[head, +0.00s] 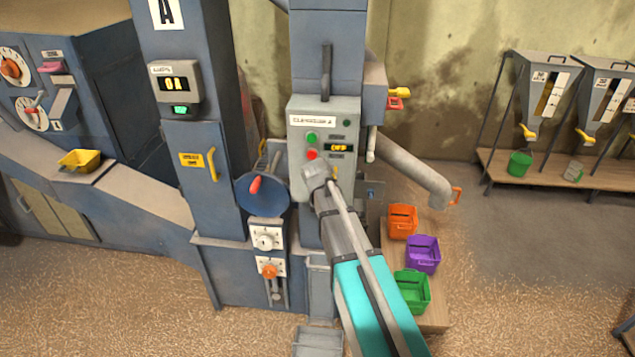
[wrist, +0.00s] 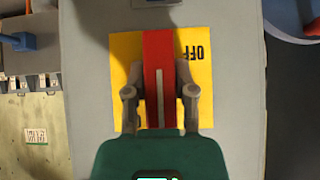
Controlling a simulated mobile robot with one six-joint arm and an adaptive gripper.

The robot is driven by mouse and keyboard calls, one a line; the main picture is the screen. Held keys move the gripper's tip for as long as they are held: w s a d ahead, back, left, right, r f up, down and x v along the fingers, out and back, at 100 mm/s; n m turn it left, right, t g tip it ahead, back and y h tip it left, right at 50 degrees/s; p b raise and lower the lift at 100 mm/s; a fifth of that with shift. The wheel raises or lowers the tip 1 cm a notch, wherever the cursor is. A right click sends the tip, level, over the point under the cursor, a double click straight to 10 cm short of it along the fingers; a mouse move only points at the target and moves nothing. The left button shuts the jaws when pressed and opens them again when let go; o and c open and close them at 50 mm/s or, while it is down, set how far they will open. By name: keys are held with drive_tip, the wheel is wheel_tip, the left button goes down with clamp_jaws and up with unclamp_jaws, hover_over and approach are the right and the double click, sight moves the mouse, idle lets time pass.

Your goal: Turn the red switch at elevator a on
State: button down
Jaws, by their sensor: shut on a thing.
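The red switch (wrist: 158,50) lies on a yellow plate (wrist: 122,60) in the wrist view. The word OFF shows upside down on the plate's right side. A pale line runs along the switch. My gripper (wrist: 160,94) has one finger on each side of the switch and is shut on it. In the head view my gripper (head: 318,174) is at the lower part of the grey control box (head: 300,135) of elevator A and hides the switch. The box's display (head: 339,148) reads OFF in yellow.
A green button (head: 312,138) and a red button (head: 312,155) sit just above my gripper. A blue wheel with a red handle (head: 255,185) is to the left. A bent grey pipe (head: 415,172) is close on the right, above orange (head: 402,220), purple and green bins.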

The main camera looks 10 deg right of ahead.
drive_tip(key=shift+c, duration=2.2)
unclamp_jaws()
drive_tip(key=shift+w+a+f, duration=0.1)
drive_tip(key=shift+m+g, duration=0.3)
drive_tip(key=shift+m, duration=0.4)
drive_tip(key=f+b, duration=0.1)
drive_tip(key=s+f+b, duration=0.1)
drive_tip(key=f+b, duration=0.1)
drive_tip(key=f, duration=0.1)
drive_tip(key=shift+s+a, duration=0.1)
drive_tip(key=shift+s, duration=0.2)
drive_tip(key=s+f+n+g+y, duration=0.1)
drive_tip(key=s+g, duration=0.3)
drive_tip(key=s, duration=1)
drive_tip(key=s+f+n+g+y, duration=0.1)
drive_tip(key=s+f+n+g, duration=0.2)
drive_tip(key=s, duration=1.1)
drive_tip(key=shift+s+a+f+n+g+y, duration=0.15)
drive_tip(key=shift+a+n+g+y, duration=0.15)
drive_tip(key=shift+a+n+g, duration=0.15)
